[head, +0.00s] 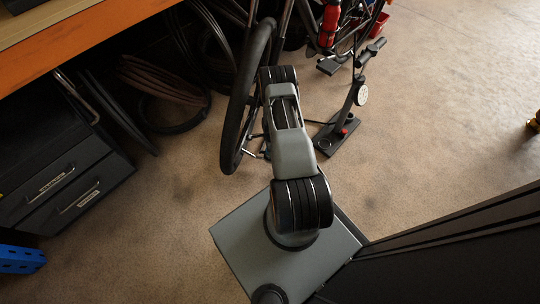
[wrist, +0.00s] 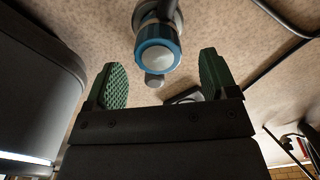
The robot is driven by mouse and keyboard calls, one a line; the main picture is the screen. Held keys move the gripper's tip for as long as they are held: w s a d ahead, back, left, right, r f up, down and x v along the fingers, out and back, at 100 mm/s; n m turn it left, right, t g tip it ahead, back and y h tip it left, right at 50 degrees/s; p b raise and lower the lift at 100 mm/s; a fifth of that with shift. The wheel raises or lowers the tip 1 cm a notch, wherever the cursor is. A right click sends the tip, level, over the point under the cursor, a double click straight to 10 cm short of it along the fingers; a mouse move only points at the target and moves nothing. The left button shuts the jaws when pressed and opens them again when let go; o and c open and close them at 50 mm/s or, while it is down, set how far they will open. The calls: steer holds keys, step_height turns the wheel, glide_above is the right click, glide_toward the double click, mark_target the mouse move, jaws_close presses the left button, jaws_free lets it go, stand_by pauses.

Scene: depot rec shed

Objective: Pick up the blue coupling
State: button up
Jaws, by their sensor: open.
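The blue coupling (wrist: 143,56) shows in the wrist view at the upper middle as a blue ring around a pale grey round face, with a grey body behind it. A small grey knob shows just below it. My gripper (wrist: 163,67) is open, with one green ribbed finger on each side of the coupling in the picture. I see floor between the coupling and each finger, so neither finger touches it. I cannot tell how far beyond the fingertips it is. In the head view I find neither the coupling nor my gripper; my arm hides part of that area.
In the head view a black tyre (head: 230,125) stands close left of my arm. A floor pump (head: 337,138) and a bicycle (head: 345,35) are beyond it. Drawers (head: 65,190) stand at left below an orange-edged bench (head: 70,50).

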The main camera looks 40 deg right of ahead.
steer(key=f+b, duration=0.1)
steer(key=f, duration=0.1)
steer(key=f+b, duration=0.1)
steer(key=f, duration=0.1)
steer(key=shift+a+f, duration=0.2)
steer(key=shift+f, duration=0.15)
steer(key=shift+r, duration=0.1)
steer(key=c, duration=1.1)
steer(key=shift+o, duration=0.2)
